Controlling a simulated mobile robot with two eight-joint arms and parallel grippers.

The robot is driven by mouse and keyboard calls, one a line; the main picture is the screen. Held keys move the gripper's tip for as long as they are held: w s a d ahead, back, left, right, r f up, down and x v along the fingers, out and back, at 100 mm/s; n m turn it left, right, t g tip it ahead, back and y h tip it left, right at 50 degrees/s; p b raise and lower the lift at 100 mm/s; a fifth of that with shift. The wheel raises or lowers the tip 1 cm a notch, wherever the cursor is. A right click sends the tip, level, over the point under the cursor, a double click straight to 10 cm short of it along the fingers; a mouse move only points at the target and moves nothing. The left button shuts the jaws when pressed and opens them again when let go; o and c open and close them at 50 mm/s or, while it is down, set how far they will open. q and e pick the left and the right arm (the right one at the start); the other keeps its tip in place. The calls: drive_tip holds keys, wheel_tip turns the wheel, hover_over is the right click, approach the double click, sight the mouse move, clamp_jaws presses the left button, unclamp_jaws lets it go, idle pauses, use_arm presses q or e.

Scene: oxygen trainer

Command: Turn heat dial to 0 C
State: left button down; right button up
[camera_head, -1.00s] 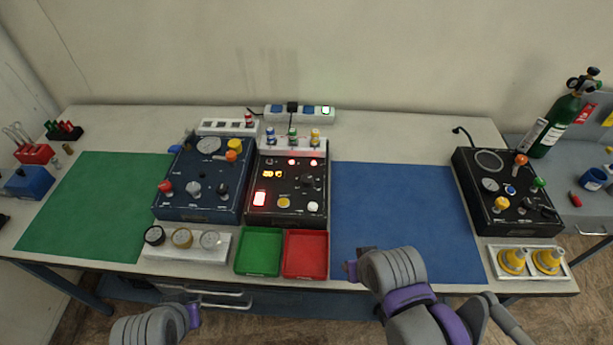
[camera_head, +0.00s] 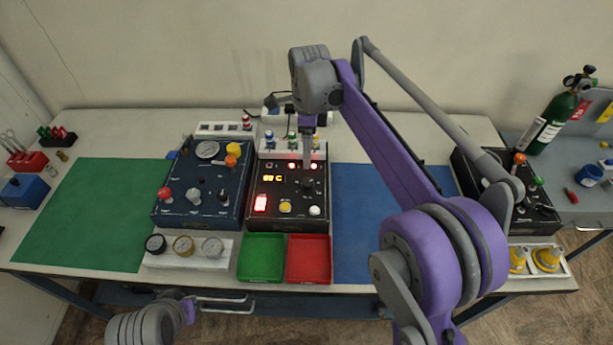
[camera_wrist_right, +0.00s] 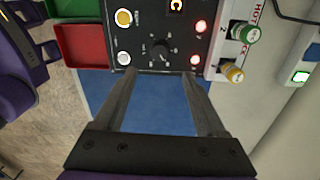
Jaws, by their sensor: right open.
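The black heat box (camera_head: 264,220) stands at the middle of the bench, with a lit orange display (camera_head: 272,178) whose digits are too small to read surely, ending in C. Its dark round dial (camera_head: 308,182) is on the right part of the panel; it also shows in the right wrist view (camera_wrist_right: 160,50). My right gripper (camera_head: 307,164) points down over the box's upper right. In the right wrist view its two fingers (camera_wrist_right: 158,76) are spread and empty, with the dial beyond and between their tips, apart from them. My left gripper is not visible; only my left arm shows at bottom left.
Coloured connectors (camera_head: 292,142) stand behind. A blue box (camera_head: 215,214) is left; green (camera_head: 262,277) and red (camera_head: 309,278) trays are in front. The green mat (camera_head: 90,215) is clear.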

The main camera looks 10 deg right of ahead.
sight(308, 182)
drive_tip(key=f, duration=1)
drive_tip(key=shift+s+f+b, duration=0.25)
drive_tip(key=shift+f+b, duration=0.05)
drive_tip(key=shift+f, duration=0.1)
drive_tip(key=shift+c, duration=0.2)
clamp_jaws()
